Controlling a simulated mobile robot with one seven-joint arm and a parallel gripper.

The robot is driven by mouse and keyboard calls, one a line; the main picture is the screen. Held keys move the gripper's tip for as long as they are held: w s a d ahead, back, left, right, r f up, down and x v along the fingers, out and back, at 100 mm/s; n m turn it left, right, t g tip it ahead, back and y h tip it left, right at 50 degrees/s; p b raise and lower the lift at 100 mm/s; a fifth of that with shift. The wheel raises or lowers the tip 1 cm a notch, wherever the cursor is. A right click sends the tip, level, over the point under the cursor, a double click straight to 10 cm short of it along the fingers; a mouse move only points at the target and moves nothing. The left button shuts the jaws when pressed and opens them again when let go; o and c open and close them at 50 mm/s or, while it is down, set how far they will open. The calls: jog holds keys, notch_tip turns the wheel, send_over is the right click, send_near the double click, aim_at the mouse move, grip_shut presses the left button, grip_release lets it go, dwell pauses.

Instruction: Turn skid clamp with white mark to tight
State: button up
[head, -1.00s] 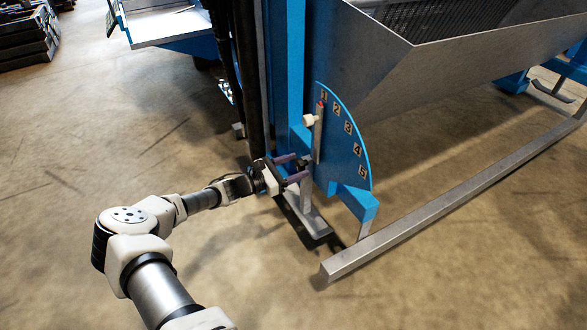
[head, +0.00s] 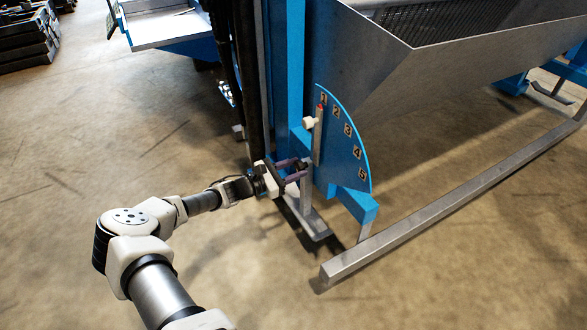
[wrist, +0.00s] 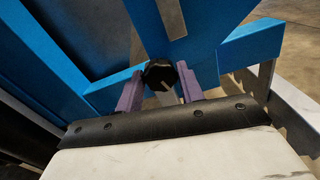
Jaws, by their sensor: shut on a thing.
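The skid clamp is a dark faceted knob (wrist: 158,74) at the foot of the blue quadrant plate. In the wrist view it sits between the two purple fingers of my gripper (wrist: 160,82), which are shut on it. A pale strip shows just below the knob; I cannot tell whether it is the white mark or the grey post behind. In the head view my gripper (head: 296,170) reaches the clamp from the left, and its fingers largely hide the knob.
The blue quadrant plate (head: 345,165) carries numbers 1 to 5. A grey lever (head: 318,140) with a white knob (head: 309,122) and red tip stands near 1, just above my gripper. A grey skid rail (head: 440,215) lies to the right. Dark hoses hang left of the plate.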

jog(key=m+p, duration=0.1)
jog(key=m, duration=0.4)
jog(key=shift+m, duration=0.4)
jog(key=m, duration=0.5)
jog(key=shift+s+f+m+p, duration=0.1)
jog(key=shift+m+p, duration=0.2)
jog(key=m, duration=0.5)
jog(key=shift+f, duration=0.1)
jog(key=m, duration=0.5)
jog(key=shift+b, duration=0.3)
jog(key=o, duration=1)
